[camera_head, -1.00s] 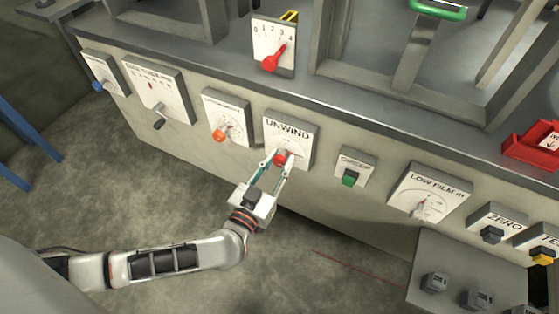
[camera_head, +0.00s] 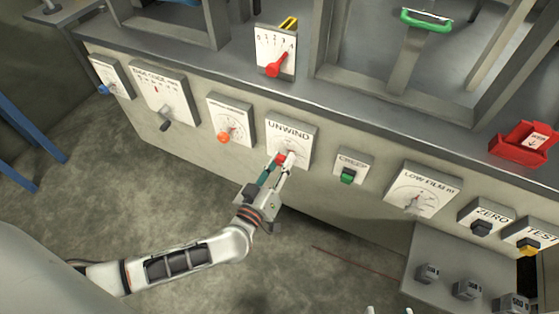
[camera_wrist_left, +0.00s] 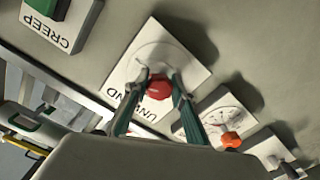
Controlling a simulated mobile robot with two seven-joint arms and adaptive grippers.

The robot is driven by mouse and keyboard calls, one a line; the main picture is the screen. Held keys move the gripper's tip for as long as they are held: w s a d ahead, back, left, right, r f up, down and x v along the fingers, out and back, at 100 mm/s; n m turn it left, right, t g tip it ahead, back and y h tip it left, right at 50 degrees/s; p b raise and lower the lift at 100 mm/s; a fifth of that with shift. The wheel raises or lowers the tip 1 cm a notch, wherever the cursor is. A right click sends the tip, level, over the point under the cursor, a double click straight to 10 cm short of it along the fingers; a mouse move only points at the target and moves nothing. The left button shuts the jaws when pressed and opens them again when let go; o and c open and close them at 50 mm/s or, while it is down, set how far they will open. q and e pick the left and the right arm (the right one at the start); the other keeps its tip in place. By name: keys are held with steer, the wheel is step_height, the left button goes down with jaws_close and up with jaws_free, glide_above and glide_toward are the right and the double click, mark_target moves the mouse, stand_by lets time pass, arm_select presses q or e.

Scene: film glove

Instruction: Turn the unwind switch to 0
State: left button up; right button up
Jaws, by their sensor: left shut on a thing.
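The UNWIND panel (camera_head: 291,132) is a white plate on the machine's front with a red knob (camera_head: 281,159) at its lower part. My left gripper (camera_head: 284,163) is shut on this red knob, with one finger on each side. In the left wrist view the red knob (camera_wrist_left: 159,87) sits between the two fingertips, in front of the upside-down UNWIND plate (camera_wrist_left: 180,58). The fingers cover part of the plate's lettering there. The 0 mark and the knob's exact setting are too small to read.
A dial with an orange knob (camera_head: 223,137) is left of UNWIND, and the green CREEP switch (camera_head: 347,176) is right of it. The LOW FILM dial (camera_head: 422,190) is further right. Two small pale tips show at the bottom edge, possibly my right gripper.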

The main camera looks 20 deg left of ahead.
arm_select(q)
steer(key=shift+r+n, duration=0.1)
steer(key=shift+n, duration=0.9)
steer(key=shift+d+n+p, duration=0.1)
steer(key=shift+n+p, duration=0.2)
steer(key=shift+n, duration=1.1)
steer(key=n, duration=0.5)
steer(key=shift+c, duration=0.2)
steer(key=shift+n, duration=1.3)
arm_select(e)
steer(key=shift+s+f, duration=0.3)
steer(key=shift+f, duration=0.1)
arm_select(q)
steer(key=shift+o, duration=0.2)
arm_select(e)
steer(key=shift+d, duration=0.1)
arm_select(q)
steer(key=shift+r, duration=0.1)
steer(key=o, duration=1.1)
